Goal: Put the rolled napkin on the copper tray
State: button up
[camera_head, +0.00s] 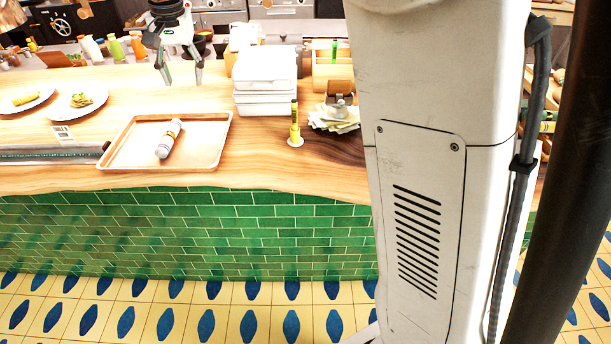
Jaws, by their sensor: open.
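The rolled napkin (169,139), a pale roll with a grey band, lies on the copper tray (204,154). The tray is a shallow rectangular copper-coloured tray near the front edge of the wooden counter. My gripper (182,80) is open and empty, above and behind the tray. It is apart from the napkin. Its two fingers point down.
White stacked containers (264,80) stand right of my gripper. A green-yellow bottle (295,124) and a stack of papers under a weight (336,116) are farther right. Two plates of food (84,98) sit at left. Bottles (115,46) line the back.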

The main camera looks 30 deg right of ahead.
jog(key=s+d+r+n+t, duration=0.1)
jog(key=s+d, duration=0.3)
jog(key=s, duration=0.5)
jog(key=s+d+r+n+t, duration=0.1)
jog(key=s+d, duration=0.4)
jog(key=s, duration=0.4)
jog(key=s+d+f+n+t, duration=0.1)
jog(key=s+d+f, duration=0.1)
jog(key=s+f, duration=0.3)
jog(key=s+d+f+t, duration=0.2)
jog(key=s+f, duration=0.3)
jog(key=s, duration=0.6)
jog(key=shift+s+d+n, duration=0.3)
jog(key=shift+s+n, duration=0.05)
jog(key=shift+n, duration=0.05)
jog(key=shift+f, duration=0.1)
notch_tip(320, 180, down, 5)
jog(key=b, duration=0.5)
jog(key=shift+f, duration=0.2)
